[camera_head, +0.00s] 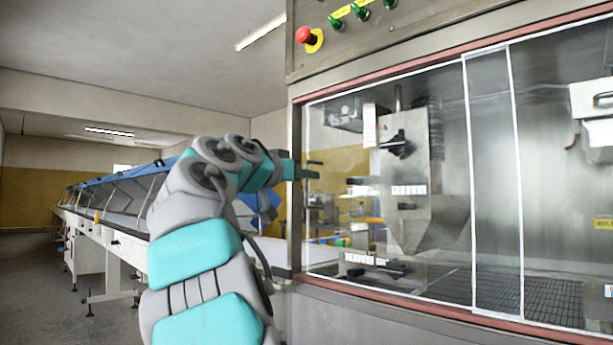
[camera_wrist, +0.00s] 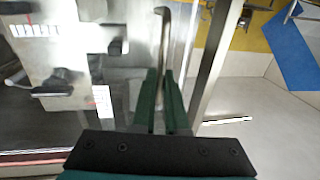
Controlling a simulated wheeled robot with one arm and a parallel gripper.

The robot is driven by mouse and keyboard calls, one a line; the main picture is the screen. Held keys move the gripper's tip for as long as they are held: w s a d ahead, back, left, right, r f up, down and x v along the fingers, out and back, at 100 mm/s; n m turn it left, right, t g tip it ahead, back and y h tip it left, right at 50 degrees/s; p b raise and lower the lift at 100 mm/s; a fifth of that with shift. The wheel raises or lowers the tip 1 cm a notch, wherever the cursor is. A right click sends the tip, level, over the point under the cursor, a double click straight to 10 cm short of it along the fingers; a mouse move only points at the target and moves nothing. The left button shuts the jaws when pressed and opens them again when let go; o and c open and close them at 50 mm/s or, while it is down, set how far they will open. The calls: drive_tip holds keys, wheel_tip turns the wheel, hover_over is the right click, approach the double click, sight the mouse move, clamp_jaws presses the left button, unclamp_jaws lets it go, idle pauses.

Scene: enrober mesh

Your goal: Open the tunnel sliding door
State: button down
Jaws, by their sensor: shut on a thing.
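The tunnel sliding door is a clear panel with white edges (camera_head: 345,225) in the steel machine front, and it covers the left part of the opening. Its right end overlaps a second clear panel (camera_head: 560,150) in a narrow strip. My gripper (camera_head: 302,170) is at the door's left edge, with my arm reaching in from the lower left. In the wrist view, the two green fingers (camera_wrist: 163,102) are shut on a slim metal bar handle (camera_wrist: 164,35), which runs upright between them. The fingertips are partly hidden in the head view.
A red stop button (camera_head: 305,35) and several green buttons (camera_head: 350,13) sit on the panel above. Machine parts (camera_head: 410,150) and a dark mesh belt (camera_head: 545,297) show behind the glass. A long conveyor (camera_head: 105,228) with blue covers runs back at left.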

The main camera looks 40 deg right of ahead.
idle(0.8)
drive_tip(key=b, duration=0.8)
approach(451, 166)
drive_tip(key=x, duration=0.5)
drive_tip(key=shift+f, duration=0.1)
drive_tip(key=c, duration=0.9)
unclamp_jaws()
drive_tip(key=shift+c, duration=0.2)
